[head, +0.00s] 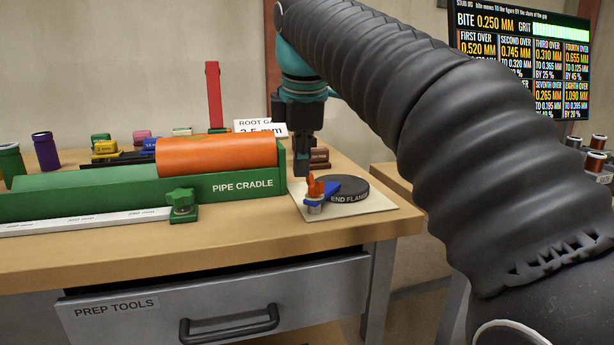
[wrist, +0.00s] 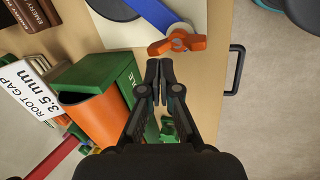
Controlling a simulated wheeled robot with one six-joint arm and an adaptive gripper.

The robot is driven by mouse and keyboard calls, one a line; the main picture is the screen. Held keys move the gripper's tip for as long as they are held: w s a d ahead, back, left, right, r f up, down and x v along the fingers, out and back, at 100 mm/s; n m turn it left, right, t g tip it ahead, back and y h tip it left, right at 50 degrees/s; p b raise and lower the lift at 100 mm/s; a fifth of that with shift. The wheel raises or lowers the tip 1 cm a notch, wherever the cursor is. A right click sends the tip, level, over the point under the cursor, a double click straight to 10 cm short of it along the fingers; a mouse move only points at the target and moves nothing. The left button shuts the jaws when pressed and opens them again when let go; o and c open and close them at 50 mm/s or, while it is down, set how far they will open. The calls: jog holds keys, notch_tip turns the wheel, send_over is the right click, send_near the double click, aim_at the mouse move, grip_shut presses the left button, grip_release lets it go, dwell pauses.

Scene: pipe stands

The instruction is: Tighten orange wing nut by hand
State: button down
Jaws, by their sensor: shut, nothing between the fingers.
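The orange wing nut (head: 315,187) sits on a small post at the end of a blue bar (head: 338,187), beside the dark round end flange (head: 350,196) on a pale plate. In the wrist view the orange wing nut (wrist: 178,43) shows at the top, with the blue bar (wrist: 160,18) running to it. My gripper (head: 301,172) points down just above and to the left of the nut in the head view. In the wrist view my gripper (wrist: 159,65) has its fingertips together, empty, close to the nut but apart from it.
The green pipe cradle (head: 245,192) holds an orange pipe (head: 215,155) to the left, with a green knob (head: 181,199) on its front. A root gap sign (head: 260,128) stands behind. The bench front edge and the prep tools drawer (head: 220,295) lie nearer. My arm fills the right side.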

jog(key=shift+w+r+m, duration=0.1)
jog(key=shift+r+m, duration=0.05)
jog(key=shift+m, duration=0.15)
jog(key=shift+s, duration=0.4)
notch_tip(320, 180, up, 6)
jog(key=shift+f+p, duration=0.1)
jog(key=shift+p, duration=0.4)
